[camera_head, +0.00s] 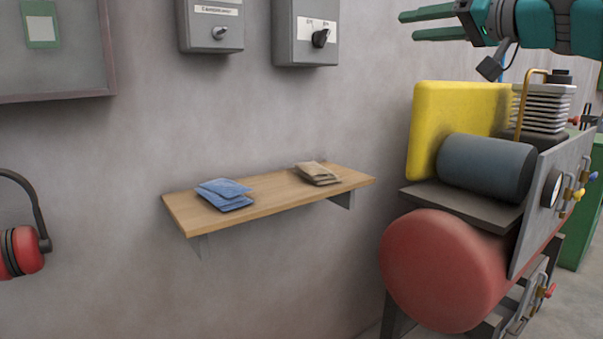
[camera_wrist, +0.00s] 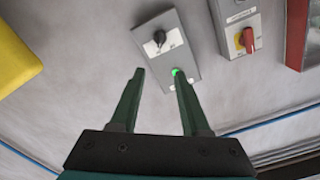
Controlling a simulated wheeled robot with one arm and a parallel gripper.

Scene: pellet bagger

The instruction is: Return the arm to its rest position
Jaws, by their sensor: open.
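My gripper (camera_head: 407,26) is at the top right of the head view, above the machine, with its two green fingers pointing left and set apart. In the wrist view my gripper (camera_wrist: 159,74) is open, with nothing between the fingers. Beyond the fingertips, the wrist view shows a grey control box (camera_wrist: 181,60) on the wall with a black knob and a lit green light. The fingers look apart from the box. Most of my arm is outside the head view.
A machine with a yellow guard (camera_head: 440,115), grey cylinder (camera_head: 488,167) and red tank (camera_head: 440,270) stands below my gripper. A wooden shelf (camera_head: 270,200) holds blue packets (camera_head: 224,193) and brown packets (camera_head: 317,173). Red ear defenders (camera_head: 25,250) hang left.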

